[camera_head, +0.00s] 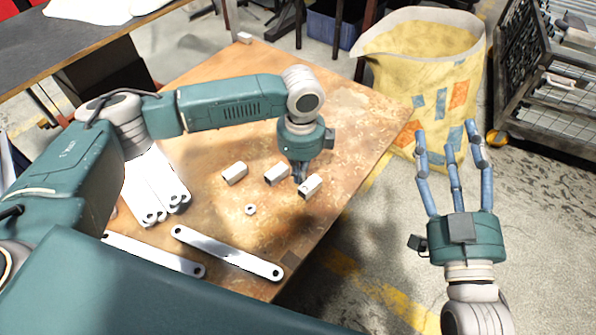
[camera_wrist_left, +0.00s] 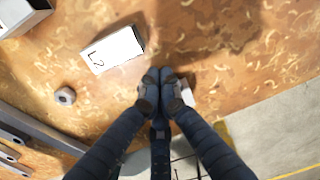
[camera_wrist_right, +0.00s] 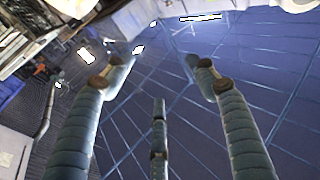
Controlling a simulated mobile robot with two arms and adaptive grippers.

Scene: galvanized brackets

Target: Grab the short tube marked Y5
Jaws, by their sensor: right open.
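Three short white square tubes are on the wooden table: a left tube (camera_head: 235,173), a middle tube (camera_head: 277,174) and a right tube (camera_head: 310,187). Their marks are too small to read in the head view. My left gripper (camera_head: 300,176) points down at the right tube. In the left wrist view its fingers (camera_wrist_left: 162,82) are close together and cover most of that tube; I cannot tell whether they grip it. The middle tube (camera_wrist_left: 115,50) carries a dark mark I cannot read surely. My right gripper (camera_head: 451,150) is open and empty, off the table's right side.
A small nut (camera_head: 250,209) lies left of the right tube. Long flat bars (camera_head: 228,252) and a stack of white brackets (camera_head: 152,188) lie at the table's near left. A yellow sack (camera_head: 430,75) stands beyond the table, and a wire rack (camera_head: 545,105) stands at right.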

